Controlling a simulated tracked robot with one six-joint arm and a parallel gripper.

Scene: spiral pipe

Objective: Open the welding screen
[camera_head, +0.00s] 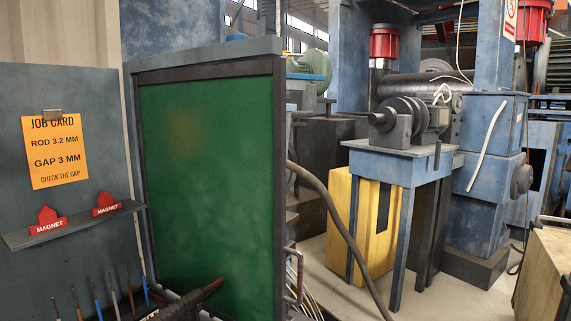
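The welding screen (208,180) is a green, slightly see-through panel in a dark frame, standing upright left of the middle. A blue-grey post and top rail run along its left and upper sides. A thin loop shaped like a handle (297,276) shows by its lower right edge. The screen spans its frame, and its bottom is cut off by the picture and partly hidden by a dark tool-like object. I cannot make out my gripper in this view.
A dark tool-like object with a reddish part (188,303) lies low before the screen. At left are a job card (55,150), a shelf (75,226) with red magnets, and several thin rods. A thick cable (340,225) hangs right of the screen. A blue machine stand (400,165) stands beyond.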

